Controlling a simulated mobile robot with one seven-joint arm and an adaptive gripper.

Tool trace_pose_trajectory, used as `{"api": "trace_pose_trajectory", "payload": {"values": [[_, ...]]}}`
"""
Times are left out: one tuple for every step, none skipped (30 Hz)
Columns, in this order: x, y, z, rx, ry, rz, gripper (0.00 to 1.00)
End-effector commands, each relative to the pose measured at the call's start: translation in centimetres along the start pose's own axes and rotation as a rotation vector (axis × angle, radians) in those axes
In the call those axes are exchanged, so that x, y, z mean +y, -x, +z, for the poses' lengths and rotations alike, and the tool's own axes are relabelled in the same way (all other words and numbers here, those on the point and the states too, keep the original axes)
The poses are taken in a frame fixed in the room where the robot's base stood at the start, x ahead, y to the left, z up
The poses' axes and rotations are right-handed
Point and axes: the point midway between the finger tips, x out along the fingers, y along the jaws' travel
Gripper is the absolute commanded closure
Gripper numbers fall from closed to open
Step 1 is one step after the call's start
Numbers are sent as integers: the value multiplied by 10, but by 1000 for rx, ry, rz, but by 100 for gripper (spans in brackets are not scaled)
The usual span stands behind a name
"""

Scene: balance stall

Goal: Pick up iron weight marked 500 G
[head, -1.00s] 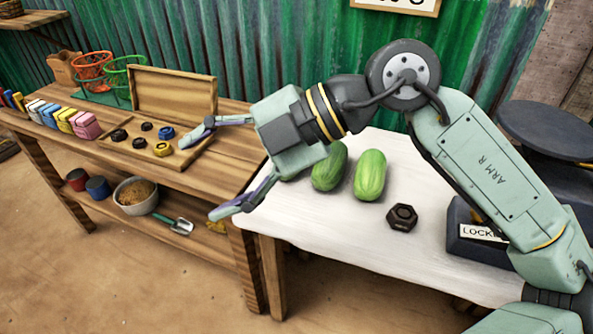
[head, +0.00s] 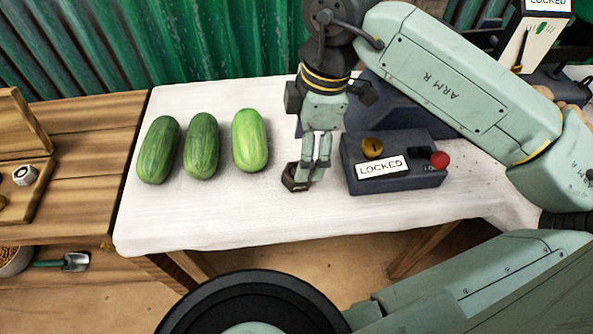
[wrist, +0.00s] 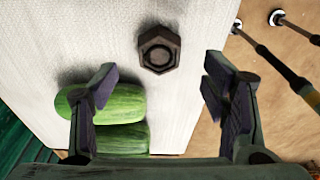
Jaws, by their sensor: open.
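A dark brown hexagonal iron weight (head: 293,178) lies flat on the white cloth, left of the grey scale base. My gripper partly covers it in the head view. In the wrist view the whole weight (wrist: 159,50) shows, with a round ring in its top; I cannot read its marking. My gripper (head: 318,172) points down over the cloth, beside or above the weight in the head view. In the wrist view my gripper (wrist: 158,85) has its two fingers wide apart with nothing between them. The weight lies beyond the fingertips, roughly centred between them.
Three green cucumbers (head: 201,146) lie left of the weight; two of them appear below the left finger in the wrist view. The grey scale base (head: 398,180) with a LOCKED label and red knob (head: 440,159) stands close on the right. Bare cloth (head: 220,215) lies in front.

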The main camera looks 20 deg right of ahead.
Motion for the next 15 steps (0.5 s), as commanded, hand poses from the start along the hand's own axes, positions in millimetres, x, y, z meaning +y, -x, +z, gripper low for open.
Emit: {"api": "trace_pose_trajectory", "payload": {"values": [[0, -3, 0, 0, 1, 1, 32], [0, -4, -1, 1, 2, 0, 32], [0, -8, -1, 2, 2, -1, 32], [0, -11, -2, 3, 3, -2, 32], [0, -15, -2, 3, 3, -2, 32], [-1, -20, -3, 4, 4, -2, 32], [-1, -26, -4, 4, 4, -3, 32], [-1, -30, -4, 4, 5, -2, 32], [-1, -37, -4, 5, 3, -3, 32], [0, -41, -4, 3, 3, -2, 32], [0, -45, -4, 3, 3, -1, 32], [0, -49, -4, 3, 3, -1, 32], [0, -51, -4, 3, 2, 0, 32], [0, -53, -4, 2, 2, 0, 32], [0, -54, -4, 2, 2, 1, 32]]}}
